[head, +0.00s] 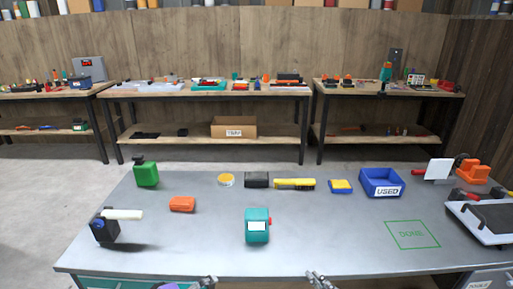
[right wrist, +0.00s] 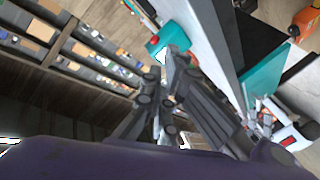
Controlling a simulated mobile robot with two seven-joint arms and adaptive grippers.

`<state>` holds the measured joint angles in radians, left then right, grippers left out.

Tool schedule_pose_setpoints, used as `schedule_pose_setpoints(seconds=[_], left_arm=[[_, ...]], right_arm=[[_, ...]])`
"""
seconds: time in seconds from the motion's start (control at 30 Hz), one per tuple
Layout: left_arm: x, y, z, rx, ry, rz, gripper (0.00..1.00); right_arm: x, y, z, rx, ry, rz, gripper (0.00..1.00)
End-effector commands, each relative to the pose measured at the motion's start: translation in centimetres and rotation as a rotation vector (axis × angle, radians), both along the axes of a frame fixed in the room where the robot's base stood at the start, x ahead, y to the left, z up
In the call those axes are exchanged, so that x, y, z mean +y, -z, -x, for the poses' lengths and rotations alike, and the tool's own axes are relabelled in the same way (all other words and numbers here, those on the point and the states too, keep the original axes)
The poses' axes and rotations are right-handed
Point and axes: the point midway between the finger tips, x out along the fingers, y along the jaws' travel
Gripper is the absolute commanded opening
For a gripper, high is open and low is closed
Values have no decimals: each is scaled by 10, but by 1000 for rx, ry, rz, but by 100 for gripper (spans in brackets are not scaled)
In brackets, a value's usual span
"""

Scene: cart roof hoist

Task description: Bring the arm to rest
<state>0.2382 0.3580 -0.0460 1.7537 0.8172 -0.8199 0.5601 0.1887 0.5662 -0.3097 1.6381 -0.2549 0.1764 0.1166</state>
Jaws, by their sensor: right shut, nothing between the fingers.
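My right gripper (head: 321,281) shows at the bottom edge of the head view, in front of the table's near edge. It also shows in the right wrist view (right wrist: 167,82), with its fingers shut and nothing held. My left gripper (head: 208,283) shows only in small part at the bottom edge, left of the right one. Its fingers are cut off by the frame. The grey table (head: 330,235) stands in front of me, and both grippers are apart from the things on it.
The green DONE outline (head: 412,235) is empty.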

Motion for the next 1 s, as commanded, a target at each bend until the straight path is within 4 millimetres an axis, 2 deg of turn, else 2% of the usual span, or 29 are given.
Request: schedule_pose_setpoints(seconds=[0.03, 0.1, 0.17, 0.3, 0.4, 0.5, 0.6, 0.7, 1.0], left_arm=[[8, 13, 24, -82, 26, -145, 100], [20, 28, 57, -191, 78, -368, 100], [27, 36, 87, -258, 124, -533, 100], [33, 48, 167, -323, 220, -814, 100], [33, 56, 223, -288, 245, -885, 100], [31, 69, 272, -212, 248, -879, 100], [31, 79, 303, -156, 244, -862, 100], [33, 84, 318, -129, 244, -858, 100], [33, 84, 320, -127, 245, -857, 100]], right_arm=[[-4, 17, 25, 93, 93, -43, 0], [-11, 45, 62, 234, 216, -93, 0], [-16, 67, 99, 354, 308, -132, 0], [-20, 104, 191, 603, 482, -237, 0], [-20, 116, 248, 719, 577, -310, 0], [-21, 122, 289, 772, 642, -359, 0], [-22, 130, 317, 811, 679, -371, 0], [-23, 134, 330, 831, 693, -369, 0], [-23, 134, 332, 832, 694, -368, 0]])
